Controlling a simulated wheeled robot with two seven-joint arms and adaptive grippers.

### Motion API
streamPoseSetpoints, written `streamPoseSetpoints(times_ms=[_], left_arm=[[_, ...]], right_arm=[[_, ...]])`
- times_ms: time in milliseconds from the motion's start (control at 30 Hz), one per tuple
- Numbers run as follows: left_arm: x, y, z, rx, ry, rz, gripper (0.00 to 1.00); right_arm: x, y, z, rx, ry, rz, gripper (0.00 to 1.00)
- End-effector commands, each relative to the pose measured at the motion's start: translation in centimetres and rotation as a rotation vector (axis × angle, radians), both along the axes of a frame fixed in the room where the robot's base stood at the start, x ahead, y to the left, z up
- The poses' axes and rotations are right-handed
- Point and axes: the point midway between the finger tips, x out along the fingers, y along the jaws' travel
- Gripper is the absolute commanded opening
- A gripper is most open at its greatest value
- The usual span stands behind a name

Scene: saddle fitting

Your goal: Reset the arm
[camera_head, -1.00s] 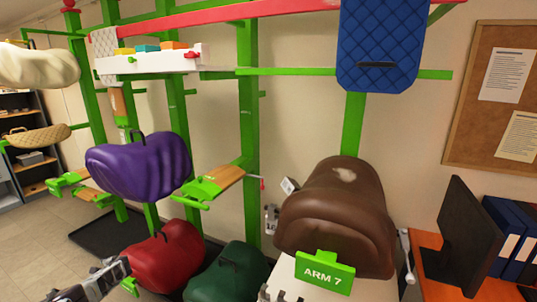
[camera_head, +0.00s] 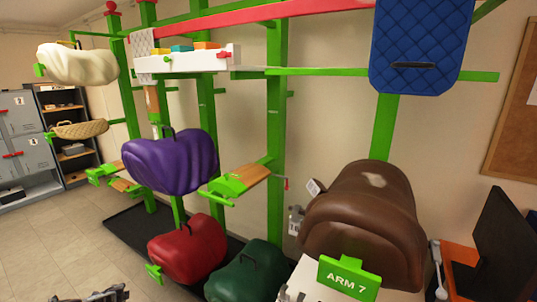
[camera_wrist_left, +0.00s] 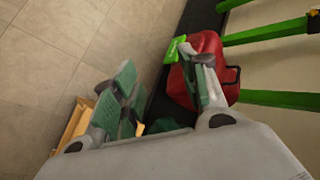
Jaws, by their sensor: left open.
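A brown saddle (camera_head: 362,215) sits at the right in the head view, above a green sign reading ARM 7 (camera_head: 348,278). A bare rack arm (camera_head: 240,181) with a wooden top and green end sticks out left of it, a red-tipped lever (camera_head: 285,183) beside it. My left gripper (camera_head: 100,296) barely shows at the bottom edge. In the left wrist view its fingers (camera_wrist_left: 165,80) are spread with nothing seen between them. One finger overlaps the red saddle (camera_wrist_left: 207,48) in that picture; contact cannot be told. My right gripper cannot be made out.
Purple (camera_head: 172,165), red (camera_head: 187,250), green (camera_head: 247,275) and cream (camera_head: 78,64) saddles hang on the green rack. A blue quilted pad (camera_head: 420,45) hangs upper right. A monitor (camera_head: 505,245) stands at the right. Floor (camera_head: 50,230) at the left is clear.

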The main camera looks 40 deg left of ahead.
Motion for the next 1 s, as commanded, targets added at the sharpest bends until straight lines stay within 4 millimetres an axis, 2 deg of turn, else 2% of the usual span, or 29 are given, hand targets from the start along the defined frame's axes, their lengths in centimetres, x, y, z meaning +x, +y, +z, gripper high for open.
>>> streamPoseSetpoints(times_ms=[33, 267, 467, 700, 867, 1000], left_arm=[[-0.2, -1.0, -1.1, -0.015, -0.001, 0.005, 0.43], [-1.5, -4.8, -5.1, -0.075, -0.001, 0.025, 0.43], [-2.9, -10.0, -9.8, -0.15, -0.001, 0.048, 0.43], [-4.9, -18.8, -16.2, -0.268, 0.0, 0.085, 0.43], [-6.1, -25.0, -19.9, -0.346, -0.001, 0.109, 0.43], [-6.9, -30.8, -22.8, -0.415, 0.0, 0.131, 0.43]], right_arm=[[0.0, 0.0, 0.0, 0.0, 0.0, 0.0, 0.4], [0.0, 0.0, 0.0, 0.0, 0.0, 0.0, 0.4], [0.0, -0.2, 0.0, -0.002, 0.0, 0.001, 0.4], [0.0, -0.3, 0.0, -0.003, 0.0, 0.001, 0.4], [0.0, -0.3, 0.0, -0.003, 0.0, 0.001, 0.4], [0.0, -0.3, 0.0, -0.003, 0.0, 0.001, 0.4]])
